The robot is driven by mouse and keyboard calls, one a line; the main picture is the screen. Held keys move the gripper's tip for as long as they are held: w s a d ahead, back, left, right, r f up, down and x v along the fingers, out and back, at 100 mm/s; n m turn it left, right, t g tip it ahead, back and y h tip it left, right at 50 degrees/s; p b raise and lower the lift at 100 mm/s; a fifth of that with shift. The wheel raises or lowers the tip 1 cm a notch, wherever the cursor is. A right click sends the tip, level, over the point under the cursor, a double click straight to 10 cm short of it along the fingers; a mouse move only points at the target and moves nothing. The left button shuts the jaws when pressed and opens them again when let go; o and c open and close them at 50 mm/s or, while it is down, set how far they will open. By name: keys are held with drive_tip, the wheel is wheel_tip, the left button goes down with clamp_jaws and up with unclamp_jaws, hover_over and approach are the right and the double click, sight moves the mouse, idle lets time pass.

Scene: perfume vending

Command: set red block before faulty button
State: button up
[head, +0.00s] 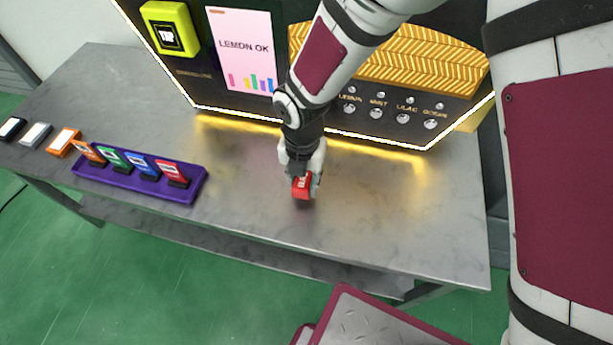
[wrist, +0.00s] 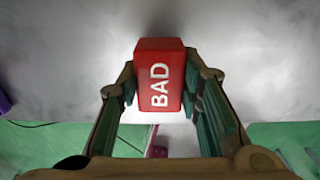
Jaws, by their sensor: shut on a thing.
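A red block (head: 301,188) with white lettering is in my gripper (head: 303,180) over the bare table in front of the vending machine. In the wrist view the red block (wrist: 160,75) reads "BAD" and sits between both fingers of my gripper (wrist: 160,95), which are shut on it. I cannot tell whether the block touches the table. Round buttons labelled LEMON, MINT (head: 376,113), LILAC (head: 403,118) and OCEAN (head: 430,124) sit on the machine's front, to the right of my gripper. Part of the machine's front is hidden behind my arm.
The machine's screen (head: 243,48) reads "LEMON OK". A yellow-green block (head: 169,28) is at its left. A purple rack (head: 128,183) holds several coloured cards at the table's left. Orange, white and black pieces (head: 62,142) lie farther left. The table (head: 400,190) right of my gripper is clear.

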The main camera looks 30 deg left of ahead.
sight(303, 188)
drive_tip(key=shift+w+f+b, duration=0.1)
drive_tip(key=shift+f+b, duration=0.25)
drive_tip(key=shift+f, duration=1.4)
drive_tip(key=shift+f, duration=0.1)
drive_tip(key=shift+f, duration=0.15)
drive_tip(key=o, duration=1.2)
drive_tip(key=shift+c, duration=0.2)
wheel_tip(303, 188, up, 12)
drive_tip(key=shift+r+p, duration=0.25)
drive_tip(key=shift+p, duration=0.85)
